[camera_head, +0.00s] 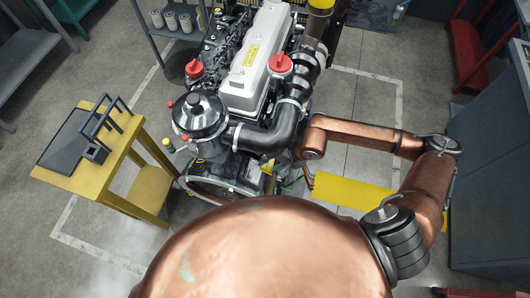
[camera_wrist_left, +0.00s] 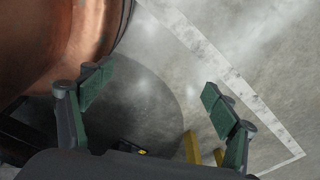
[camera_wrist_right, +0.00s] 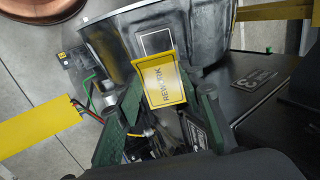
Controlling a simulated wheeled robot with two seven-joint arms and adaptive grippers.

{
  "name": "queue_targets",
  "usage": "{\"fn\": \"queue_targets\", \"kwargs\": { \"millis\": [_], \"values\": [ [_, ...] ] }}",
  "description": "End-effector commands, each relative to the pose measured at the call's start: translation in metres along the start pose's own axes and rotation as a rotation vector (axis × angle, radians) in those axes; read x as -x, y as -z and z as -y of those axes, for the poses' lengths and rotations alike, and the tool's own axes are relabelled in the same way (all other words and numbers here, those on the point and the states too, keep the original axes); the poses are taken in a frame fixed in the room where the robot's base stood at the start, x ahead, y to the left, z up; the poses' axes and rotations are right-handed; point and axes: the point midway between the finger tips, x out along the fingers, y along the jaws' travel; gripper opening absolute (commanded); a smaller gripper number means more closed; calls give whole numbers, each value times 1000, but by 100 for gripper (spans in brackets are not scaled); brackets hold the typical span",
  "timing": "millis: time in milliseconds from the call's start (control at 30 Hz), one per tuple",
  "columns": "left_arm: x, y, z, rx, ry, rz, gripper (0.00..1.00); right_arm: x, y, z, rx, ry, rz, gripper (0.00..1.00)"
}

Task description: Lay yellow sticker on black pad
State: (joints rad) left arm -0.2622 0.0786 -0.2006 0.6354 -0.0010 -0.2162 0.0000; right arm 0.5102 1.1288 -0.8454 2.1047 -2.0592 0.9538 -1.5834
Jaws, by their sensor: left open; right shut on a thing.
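The yellow sticker (camera_wrist_right: 165,82), marked REWORK, is between the fingers of my right gripper (camera_wrist_right: 163,100) in the right wrist view. That gripper is shut on it, with a grey-white engine part close behind. A flat dark pad (camera_head: 68,142) lies on the yellow table (camera_head: 118,158) at the left, apart from the right arm. My left gripper (camera_wrist_left: 153,92) is open and empty above the grey floor in the left wrist view.
The diesel engine (camera_head: 255,75), with red caps and black pipes, fills the middle. A dark rack (camera_head: 105,120) and a small black box (camera_head: 96,152) stand beside the pad. A yellow panel (camera_head: 350,193) is right of the engine. Grey floor is clear between table and left shelf.

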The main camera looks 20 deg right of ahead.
Motion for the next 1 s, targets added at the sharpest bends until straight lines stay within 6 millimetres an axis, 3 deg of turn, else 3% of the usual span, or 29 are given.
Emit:
{"fn": "queue_targets", "kwargs": {
  "millis": [233,367,467,767,1000],
  "values": [
    [-1,-58,-6,14,-4,71,86,-14,0,1,-11,10,-5,25],
    [-4,-79,-7,18,-6,96,86,-26,0,0,-11,9,-5,25],
    [-7,-80,-7,18,-5,96,86,-36,0,0,-9,9,-5,25],
    [-23,-38,-3,8,-2,42,86,-66,0,1,-6,8,-3,25],
    [-43,-55,-5,9,-4,64,86,-90,0,0,-5,8,-3,25]
  ]
}}
